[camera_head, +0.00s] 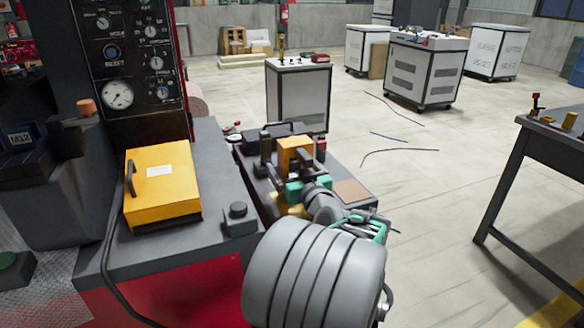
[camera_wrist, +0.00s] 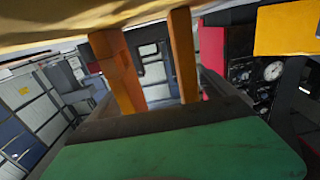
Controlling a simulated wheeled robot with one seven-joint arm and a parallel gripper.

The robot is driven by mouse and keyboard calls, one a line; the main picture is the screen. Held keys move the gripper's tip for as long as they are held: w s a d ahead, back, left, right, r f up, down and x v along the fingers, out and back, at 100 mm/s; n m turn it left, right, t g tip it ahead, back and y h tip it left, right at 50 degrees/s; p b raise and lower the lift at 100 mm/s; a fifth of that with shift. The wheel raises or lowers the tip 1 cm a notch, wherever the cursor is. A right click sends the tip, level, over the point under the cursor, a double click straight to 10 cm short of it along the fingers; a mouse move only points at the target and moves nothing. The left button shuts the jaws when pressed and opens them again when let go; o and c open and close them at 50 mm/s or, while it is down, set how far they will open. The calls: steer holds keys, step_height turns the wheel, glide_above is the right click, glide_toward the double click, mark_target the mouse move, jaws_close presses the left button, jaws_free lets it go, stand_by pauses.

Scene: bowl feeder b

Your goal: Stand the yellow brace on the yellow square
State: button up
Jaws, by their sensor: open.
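My gripper (camera_head: 298,176) is open in the head view, low over the narrow dark bench past my arm. An orange-yellow block (camera_head: 295,150) stands upright just beyond it. A smaller yellow piece (camera_head: 288,208) shows partly under its green parts. I cannot tell which of these is the yellow brace or the yellow square. In the wrist view, two orange uprights (camera_wrist: 118,72) stand in front of the green-and-black part at the bottom. A close yellow surface (camera_wrist: 60,22) crosses the top. Whether anything lies between my jaws is hidden.
A yellow case (camera_head: 162,182) lies on the dark counter at left, with a small grey knob box (camera_head: 239,218) nearer the bench. A brown square pad (camera_head: 351,190) lies at the bench's right end. A gauge panel (camera_head: 132,60) rises at left. Open floor lies to the right.

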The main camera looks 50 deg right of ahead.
steer(key=shift+r, duration=0.1)
steer(key=shift+s+r+p, duration=0.1)
steer(key=shift+r+p, duration=0.05)
steer(key=shift+p, duration=0.15)
steer(key=v, duration=1.1)
steer(key=shift+s, duration=0.1)
steer(key=shift+s+a, duration=0.25)
steer(key=shift+a, duration=0.05)
stand_by(0.3)
